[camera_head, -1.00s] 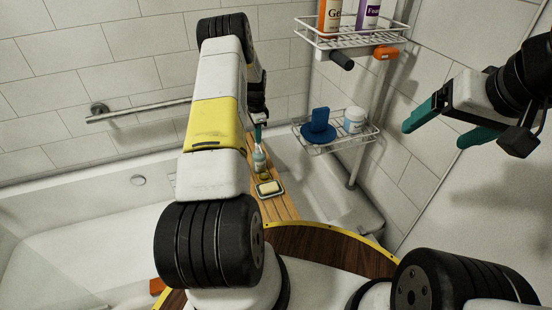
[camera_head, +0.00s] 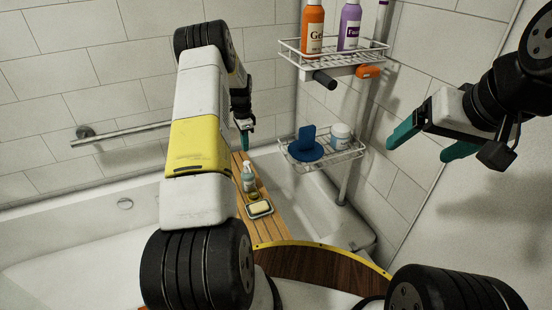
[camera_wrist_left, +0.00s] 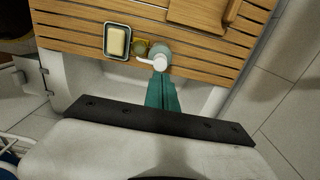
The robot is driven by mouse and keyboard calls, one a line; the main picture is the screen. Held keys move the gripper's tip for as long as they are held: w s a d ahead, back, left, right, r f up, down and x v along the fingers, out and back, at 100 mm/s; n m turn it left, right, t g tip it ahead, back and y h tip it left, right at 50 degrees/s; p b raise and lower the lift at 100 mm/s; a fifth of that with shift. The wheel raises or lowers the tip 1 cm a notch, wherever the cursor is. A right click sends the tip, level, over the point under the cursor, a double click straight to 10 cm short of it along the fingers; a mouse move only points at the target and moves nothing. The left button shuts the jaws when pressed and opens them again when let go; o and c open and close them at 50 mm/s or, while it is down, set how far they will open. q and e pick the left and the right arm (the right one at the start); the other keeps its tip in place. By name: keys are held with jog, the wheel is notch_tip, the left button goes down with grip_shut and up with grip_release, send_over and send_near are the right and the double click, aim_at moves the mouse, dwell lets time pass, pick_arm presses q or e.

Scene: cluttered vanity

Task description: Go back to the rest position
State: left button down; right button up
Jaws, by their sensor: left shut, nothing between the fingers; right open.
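My left gripper (camera_head: 244,139) is shut and empty, pointing down above the wooden bath board. In the left wrist view its teal fingers (camera_wrist_left: 161,93) are together, and a pump bottle with a white top (camera_wrist_left: 160,62) shows just past their tips. I cannot tell from the pictures whether they touch it. My left arm hides part of the tub and wall in the head view. My right gripper (camera_head: 421,143) is open and empty, with teal fingers apart, in the air in front of the right wall.
The bath board (camera_head: 277,232) lies across the white tub (camera_head: 60,240). It holds the pump bottle (camera_head: 248,178) and a soap dish (camera_head: 260,210). A wire rack to the right has an orange bottle (camera_head: 312,28), a purple bottle (camera_head: 349,27), a blue object (camera_head: 306,149) and a jar (camera_head: 341,134).

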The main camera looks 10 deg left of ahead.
pick_arm(q)
jog(key=s+d+r+n+t, duration=0.15)
jog(key=s+d+r, duration=0.25)
jog(key=r, duration=0.5)
jog(key=s+d+r+n+t, duration=0.1)
jog(key=s+d+r+n, duration=0.2)
jog(key=r, duration=0.6)
jog(key=s+d+r+t, duration=0.1)
jog(key=s+d+r, duration=0.35)
jog(key=r, duration=0.45)
jog(key=s+d+r+n+t, duration=0.1)
jog(key=s+d+r, duration=0.1)
jog(key=s, duration=0.6)
jog(key=s+d+r+n+h, duration=0.1)
jog(key=s+d+r+n, duration=0.1)
jog(key=s, duration=0.6)
jog(key=s+d+r+n+t+h, duration=0.1)
jog(key=s+d+r+n, duration=0.1)
jog(key=s, duration=0.7)
jog(key=shift+d+r+t, duration=0.15)
jog(key=shift+d+t, duration=0.2)
jog(key=shift+d, duration=0.55)
jog(key=shift+n, duration=0.25)
